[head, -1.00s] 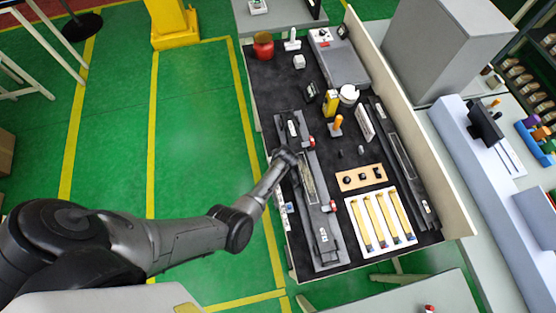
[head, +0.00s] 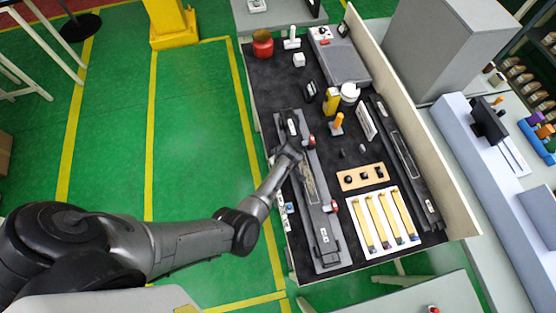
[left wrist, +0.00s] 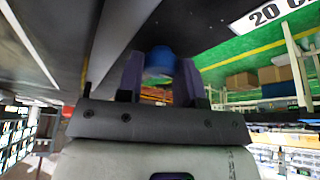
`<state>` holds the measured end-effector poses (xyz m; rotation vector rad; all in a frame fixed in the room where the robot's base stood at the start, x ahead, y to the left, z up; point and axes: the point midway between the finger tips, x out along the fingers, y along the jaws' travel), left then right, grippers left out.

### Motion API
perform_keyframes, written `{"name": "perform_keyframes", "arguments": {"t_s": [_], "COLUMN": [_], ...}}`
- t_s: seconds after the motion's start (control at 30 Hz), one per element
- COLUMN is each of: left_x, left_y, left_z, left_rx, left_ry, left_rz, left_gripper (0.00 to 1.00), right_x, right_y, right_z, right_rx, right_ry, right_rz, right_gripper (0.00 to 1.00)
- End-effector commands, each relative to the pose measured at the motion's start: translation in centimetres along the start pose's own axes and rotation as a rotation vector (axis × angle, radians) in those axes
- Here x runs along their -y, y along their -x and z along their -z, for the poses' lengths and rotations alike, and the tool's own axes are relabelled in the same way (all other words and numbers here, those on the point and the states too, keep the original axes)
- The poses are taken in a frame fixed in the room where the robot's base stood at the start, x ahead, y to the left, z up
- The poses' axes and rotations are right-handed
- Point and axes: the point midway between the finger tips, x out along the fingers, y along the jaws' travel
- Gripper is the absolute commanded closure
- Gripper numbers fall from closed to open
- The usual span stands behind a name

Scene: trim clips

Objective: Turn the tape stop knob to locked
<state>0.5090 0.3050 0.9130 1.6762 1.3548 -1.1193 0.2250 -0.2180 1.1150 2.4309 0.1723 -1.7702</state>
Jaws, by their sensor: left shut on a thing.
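A blue round knob (left wrist: 159,60) shows in the left wrist view, between the two fingers of my left gripper (left wrist: 160,74). The gripper is shut on it. In the head view the left gripper's wrist end (head: 289,152) is over the left edge of the long dark grey fixture (head: 327,250); the fingers and the blue knob are hidden there by the arm. Any lock marking on the knob cannot be read. My right gripper is in neither view.
The black-topped bench (head: 275,85) holds a white tray of yellow strips (head: 361,225), a wooden block with dark knobs (head: 348,180), a white-lidded jar (head: 349,92) and a red pot (head: 263,48). Green floor (head: 200,110) lies free to the left.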

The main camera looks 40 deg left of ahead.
Motion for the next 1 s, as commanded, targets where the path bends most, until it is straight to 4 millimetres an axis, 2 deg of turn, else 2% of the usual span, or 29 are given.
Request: {"name": "perform_keyframes", "arguments": {"t_s": [0.07, 0.1, 0.17, 0.43, 0.57, 1.0], "left_x": [0.0, 0.0, 0.0, 0.0, 0.1, 0.3], "left_y": [-0.1, -0.1, -0.1, 0.0, 0.2, 0.4], "left_z": [-0.1, -0.1, -0.1, 0.0, 0.1, 0.3], "left_rx": [0.002, 0.002, 0.002, 0.001, 0.0, 0.0], "left_ry": [0.0, 0.0, 0.0, -0.008, -0.062, -0.566], "left_rz": [0.0, 0.0, 0.0, -0.003, -0.023, -0.233], "left_gripper": [0.9, 0.63, 0.57, 0.56, 0.56, 0.56], "right_x": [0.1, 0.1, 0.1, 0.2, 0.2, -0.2], "right_y": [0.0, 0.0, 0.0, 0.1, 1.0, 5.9], "right_z": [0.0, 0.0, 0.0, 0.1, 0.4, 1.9], "right_rx": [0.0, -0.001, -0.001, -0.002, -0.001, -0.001], "right_ry": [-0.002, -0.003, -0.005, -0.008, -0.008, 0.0], "right_rz": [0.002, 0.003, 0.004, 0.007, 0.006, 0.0], "right_gripper": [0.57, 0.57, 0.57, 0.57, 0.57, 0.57]}}
